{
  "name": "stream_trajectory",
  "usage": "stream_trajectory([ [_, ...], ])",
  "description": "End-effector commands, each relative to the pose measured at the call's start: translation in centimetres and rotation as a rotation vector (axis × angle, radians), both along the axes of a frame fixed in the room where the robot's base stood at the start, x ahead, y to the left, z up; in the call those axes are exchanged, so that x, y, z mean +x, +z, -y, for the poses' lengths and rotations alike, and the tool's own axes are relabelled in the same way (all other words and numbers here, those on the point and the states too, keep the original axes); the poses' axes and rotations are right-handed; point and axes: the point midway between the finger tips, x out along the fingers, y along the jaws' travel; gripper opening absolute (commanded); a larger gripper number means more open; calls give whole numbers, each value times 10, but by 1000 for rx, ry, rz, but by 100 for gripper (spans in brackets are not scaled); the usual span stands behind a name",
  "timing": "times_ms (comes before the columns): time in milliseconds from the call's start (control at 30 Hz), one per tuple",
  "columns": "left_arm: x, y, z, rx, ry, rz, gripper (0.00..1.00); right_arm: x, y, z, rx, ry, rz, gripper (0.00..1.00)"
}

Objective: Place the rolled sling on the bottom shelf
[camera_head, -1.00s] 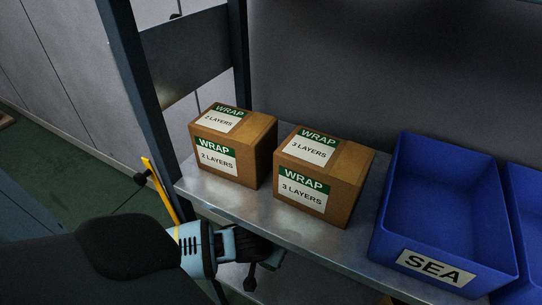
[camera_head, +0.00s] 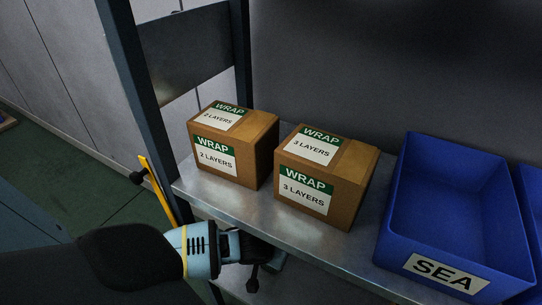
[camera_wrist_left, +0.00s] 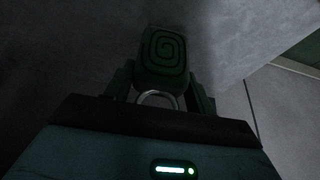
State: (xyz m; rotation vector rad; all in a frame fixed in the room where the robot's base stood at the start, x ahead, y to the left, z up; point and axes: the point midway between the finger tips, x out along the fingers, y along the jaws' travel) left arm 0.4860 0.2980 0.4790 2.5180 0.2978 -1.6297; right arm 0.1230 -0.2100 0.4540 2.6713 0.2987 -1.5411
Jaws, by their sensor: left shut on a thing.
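The rolled sling (camera_wrist_left: 165,52) shows in the left wrist view as a dark green roll with a spiral on its end face. My left gripper (camera_wrist_left: 160,90) is shut on it, with a finger on each side. A metal ring shows just below the roll. In the head view my left gripper (camera_head: 262,252) reaches in from the left, below the front edge of the shelf that carries the boxes. A lower grey shelf surface (camera_head: 325,292) shows dimly underneath. My right gripper is not in view.
The shelf (camera_head: 225,200) above holds two brown WRAP boxes (camera_head: 235,145) (camera_head: 325,175) and a blue SEA bin (camera_head: 450,215), with another blue bin at the right edge. A dark rack post (camera_head: 145,110) and a yellow bar (camera_head: 158,190) stand close to my left arm.

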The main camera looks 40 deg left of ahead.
Motion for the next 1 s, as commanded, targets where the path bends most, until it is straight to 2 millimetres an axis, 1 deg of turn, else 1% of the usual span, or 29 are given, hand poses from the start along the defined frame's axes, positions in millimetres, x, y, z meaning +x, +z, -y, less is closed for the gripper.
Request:
stream_trajectory([
  [100,0,-3,0,-1,0,0,24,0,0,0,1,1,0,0],
  [133,0,-3,0,0,0,-1,57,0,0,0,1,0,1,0],
  [267,0,-3,0,0,0,-1,74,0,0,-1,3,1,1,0],
  [300,0,-3,0,0,0,-1,76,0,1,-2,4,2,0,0],
  [533,0,-3,0,0,0,-1,76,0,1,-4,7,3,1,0],
  [633,0,1,0,1,-1,1,76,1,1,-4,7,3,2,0],
  [767,-7,17,2,-2,-1,1,76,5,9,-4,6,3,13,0],
  [1000,-22,53,6,-1,-1,2,76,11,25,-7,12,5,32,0],
])
